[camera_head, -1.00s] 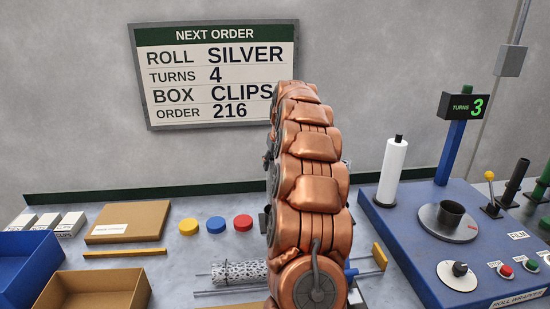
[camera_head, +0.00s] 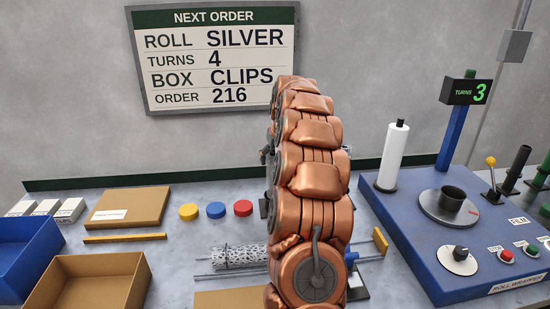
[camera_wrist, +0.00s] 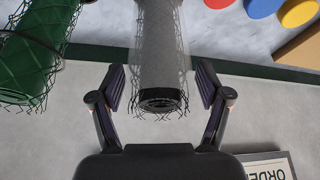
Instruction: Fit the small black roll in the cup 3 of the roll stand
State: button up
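In the wrist view my gripper (camera_wrist: 161,86) is open. Its two dark fingers stand on either side of the near end of a wire-mesh roll (camera_wrist: 160,60), with a gap on both sides. This roll has a grey body, dark wires and a black ring at its end; I cannot tell for sure whether it is the small black roll. A green mesh roll (camera_wrist: 28,62) stands left of it, outside the fingers. In the head view my copper arm covers the gripper and both rolls. I cannot make out the roll stand or its cup 3.
A speckled mesh roll (camera_head: 239,256) lies on rods left of my arm. A blue roll wrapper (camera_head: 420,245) with a black cup (camera_head: 451,198) and a white roll (camera_head: 392,158) stands at right. Coloured discs (camera_head: 215,210), an open carton (camera_head: 135,265) and a blue bin (camera_head: 20,270) are at left.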

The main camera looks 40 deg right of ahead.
jog(key=shift+o, duration=0.2)
jog(key=v, duration=1.2)
jog(key=shift+w+a, duration=0.1)
dwell(0.4)
jog(key=s+a+f+n+g+y, duration=0.1)
jog(key=s+a, duration=0.2)
jog(key=a, duration=0.7)
jog(key=s+a+f+n+g, duration=0.15)
jog(key=s+a, duration=0.25)
jog(key=a, duration=0.6)
jog(key=s+a+f+n+y, duration=0.1)
jog(key=s+a+f, duration=0.15)
jog(key=a, duration=0.85)
jog(key=s+a+f+g, duration=0.1)
jog(key=s+a+f, duration=0.2)
jog(key=s, duration=0.5)
jog(key=s+a+f+n+g, duration=0.1)
jog(key=s+a+f, duration=0.2)
jog(key=s, duration=0.5)
jog(key=s+a+f+g, duration=0.1)
jog(key=s+a+f, duration=0.2)
jog(key=s, duration=0.6)
jog(key=shift+a+f, duration=0.35)
jog(key=shift+a, duration=0.7)
jog(key=shift+d+g, duration=0.15)
jog(key=shift+g, duration=0.1)
